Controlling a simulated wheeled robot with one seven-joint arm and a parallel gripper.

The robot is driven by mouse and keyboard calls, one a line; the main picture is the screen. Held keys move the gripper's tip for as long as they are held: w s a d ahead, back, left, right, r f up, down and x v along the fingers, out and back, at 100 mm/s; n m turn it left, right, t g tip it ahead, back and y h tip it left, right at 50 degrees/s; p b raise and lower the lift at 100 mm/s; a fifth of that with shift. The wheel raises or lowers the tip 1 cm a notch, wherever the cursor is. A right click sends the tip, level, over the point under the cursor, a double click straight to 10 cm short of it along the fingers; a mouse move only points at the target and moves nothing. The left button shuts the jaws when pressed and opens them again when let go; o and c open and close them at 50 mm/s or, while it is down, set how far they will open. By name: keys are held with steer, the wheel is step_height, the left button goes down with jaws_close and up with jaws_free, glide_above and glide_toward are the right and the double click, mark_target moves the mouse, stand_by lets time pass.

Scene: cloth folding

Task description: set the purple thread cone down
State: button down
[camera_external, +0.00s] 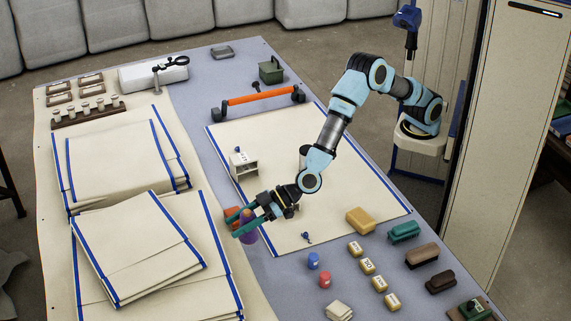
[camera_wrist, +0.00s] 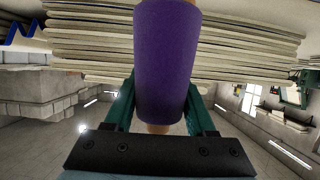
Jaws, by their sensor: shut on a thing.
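The purple thread cone (camera_wrist: 162,65) fills the middle of the wrist view, between the two green fingers of my gripper (camera_wrist: 160,112). My gripper is shut on it. In the external view the purple cone (camera_external: 247,228) shows partly behind the green fingers of my gripper (camera_external: 250,222), near the left edge of the flat cloth. An orange-red object (camera_external: 232,214) is just behind the cone and partly hidden. I cannot tell whether the cone touches the table.
Folded cloth stacks (camera_external: 140,255) with blue edges lie left of the gripper. A flat cloth (camera_external: 330,205) lies beneath the arm. A small white holder (camera_external: 243,165) stands on it. Blue (camera_external: 313,261) and red (camera_external: 325,280) spools and several blocks are at the front right. Grey table (camera_external: 275,290) is bare in front.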

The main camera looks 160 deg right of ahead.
steer(key=shift+f, duration=1.9)
steer(key=shift+f, duration=0.15)
steer(key=shift+c, duration=1.1)
jaws_free()
